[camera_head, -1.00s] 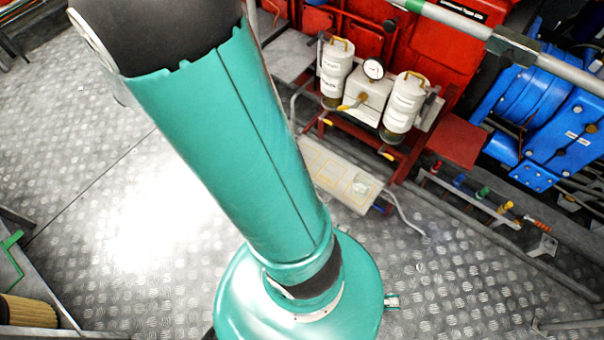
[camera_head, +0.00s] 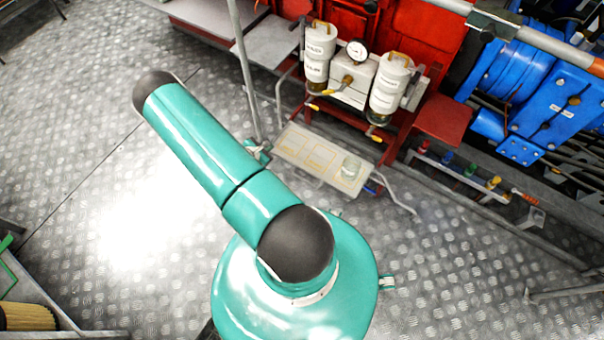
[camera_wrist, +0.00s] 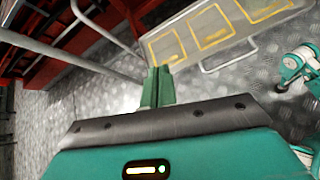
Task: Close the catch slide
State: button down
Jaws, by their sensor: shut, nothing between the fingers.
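I cannot pick out the catch slide for certain in either view. My gripper (camera_wrist: 157,88) shows in the wrist view with its two green fingers together and nothing between them. Its tips point towards a pale tray (camera_wrist: 235,52) with yellow outlined squares and appear just short of the tray's near edge; I cannot tell the gap. The same tray (camera_head: 285,146) shows in the head view, low in front of the red machinery. There my arm's links hide most of my gripper.
White canisters (camera_head: 318,55) and a gauge (camera_head: 357,51) stand above the tray. Blue machinery (camera_head: 550,105) is at right.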

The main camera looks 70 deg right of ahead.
aim_at(306, 171)
jog(key=s+a+f+n+y, duration=0.15)
jog(key=s+f+n, duration=0.25)
jog(key=s+f, duration=0.8)
jog(key=x, duration=0.6)
jog(key=w+f+x, duration=0.1)
jog(key=x, duration=0.3)
jog(key=shift+w+a, duration=0.15)
jog(key=shift+a, duration=0.25)
jog(key=shift+d, duration=0.1)
